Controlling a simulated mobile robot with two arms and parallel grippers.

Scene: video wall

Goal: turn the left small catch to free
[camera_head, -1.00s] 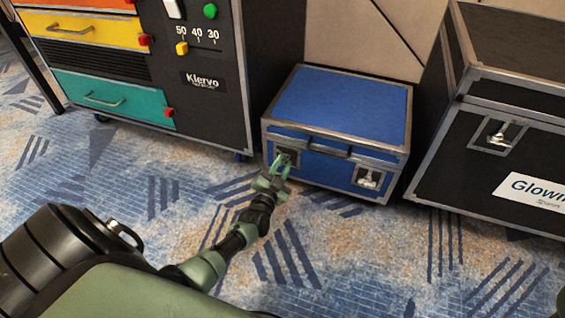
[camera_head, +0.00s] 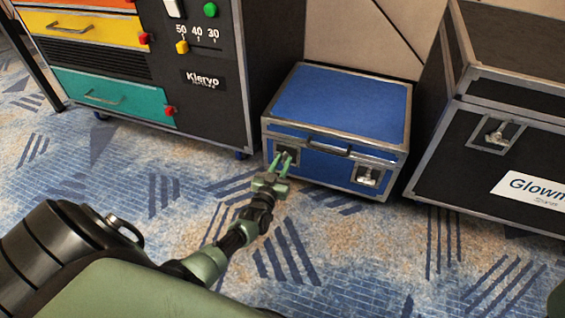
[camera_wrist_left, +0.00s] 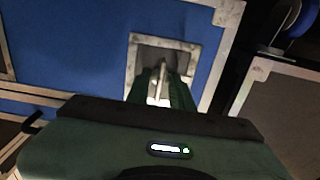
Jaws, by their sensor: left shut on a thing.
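The blue case (camera_head: 340,105) with metal edges stands on the carpet against the wall, its lid down. Its left small catch sits in a recessed plate at the front left; in the head view my left gripper (camera_head: 284,160) largely covers it. In the left wrist view the catch (camera_wrist_left: 161,78) shows as a pale upright piece in its square plate, between the two green fingers of my left gripper (camera_wrist_left: 162,88). The fingers are shut on it. The right small catch (camera_head: 368,177) is at the case's front right, clear of me. My right gripper is not in view.
A handle (camera_head: 328,147) is on the case front between the catches. A black drawer cabinet (camera_head: 215,110) stands to the left, and a large black flight case (camera_head: 490,165) stands close on the right. Patterned carpet in front is free.

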